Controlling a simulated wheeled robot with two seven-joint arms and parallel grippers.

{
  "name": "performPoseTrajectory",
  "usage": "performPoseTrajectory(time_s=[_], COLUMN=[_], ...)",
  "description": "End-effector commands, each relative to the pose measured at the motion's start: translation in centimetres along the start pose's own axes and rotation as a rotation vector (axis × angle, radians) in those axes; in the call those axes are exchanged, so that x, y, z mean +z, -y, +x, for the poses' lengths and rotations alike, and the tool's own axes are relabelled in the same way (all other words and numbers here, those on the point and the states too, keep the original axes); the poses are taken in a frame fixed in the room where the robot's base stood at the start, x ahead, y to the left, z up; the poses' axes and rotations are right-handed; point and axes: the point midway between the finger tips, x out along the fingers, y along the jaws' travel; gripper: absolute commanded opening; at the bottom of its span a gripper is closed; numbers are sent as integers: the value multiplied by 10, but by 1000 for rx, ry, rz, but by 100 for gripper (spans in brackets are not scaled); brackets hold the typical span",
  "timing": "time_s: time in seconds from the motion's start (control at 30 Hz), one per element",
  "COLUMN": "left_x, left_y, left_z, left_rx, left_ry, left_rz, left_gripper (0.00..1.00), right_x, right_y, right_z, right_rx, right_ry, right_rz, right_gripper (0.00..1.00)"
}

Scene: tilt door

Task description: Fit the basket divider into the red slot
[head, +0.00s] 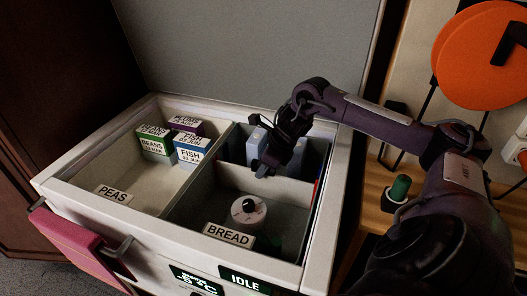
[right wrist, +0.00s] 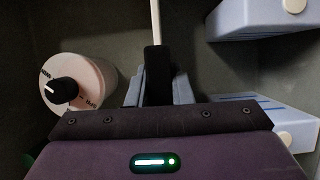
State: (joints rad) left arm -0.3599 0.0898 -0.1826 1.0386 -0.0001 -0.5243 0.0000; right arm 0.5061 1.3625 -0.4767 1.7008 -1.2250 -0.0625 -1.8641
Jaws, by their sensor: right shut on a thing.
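In the right wrist view, the dark finger (right wrist: 158,75) covers the gripped part. A narrow red and blue marking (head: 318,190) shows on the bin's right inner wall; the slot itself is not clear. My left gripper is not in view.
Pale blue boxes (right wrist: 262,112) sit in the back compartment. Labelled cartons (head: 192,149) stand in the left PEAS compartment. The raised lid (head: 250,50) is behind the bin.

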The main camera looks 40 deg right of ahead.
Motion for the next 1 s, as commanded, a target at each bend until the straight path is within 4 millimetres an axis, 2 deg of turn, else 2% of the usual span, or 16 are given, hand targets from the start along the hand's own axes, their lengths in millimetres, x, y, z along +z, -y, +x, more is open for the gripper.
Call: performPoseTrajectory(time_s=[0.07, 0.1, 0.3, 0.63, 1.0], left_x=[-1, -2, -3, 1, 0], left_y=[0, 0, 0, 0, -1], left_z=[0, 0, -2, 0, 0], left_rx=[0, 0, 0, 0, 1], left_ry=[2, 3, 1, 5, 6], left_rz=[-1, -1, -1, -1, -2], left_gripper=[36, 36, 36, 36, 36], right_x=[-1, -1, 0, -1, -1], right_y=[0, 0, 0, 0, 1], right_z=[2, 2, 1, -4, -62], right_rx=[0, 0, 0, -1, -4], right_ry=[0, 1, 0, 0, 0], right_rz=[0, 0, 0, 0, -1], right_gripper=[0, 21, 45, 45, 45])
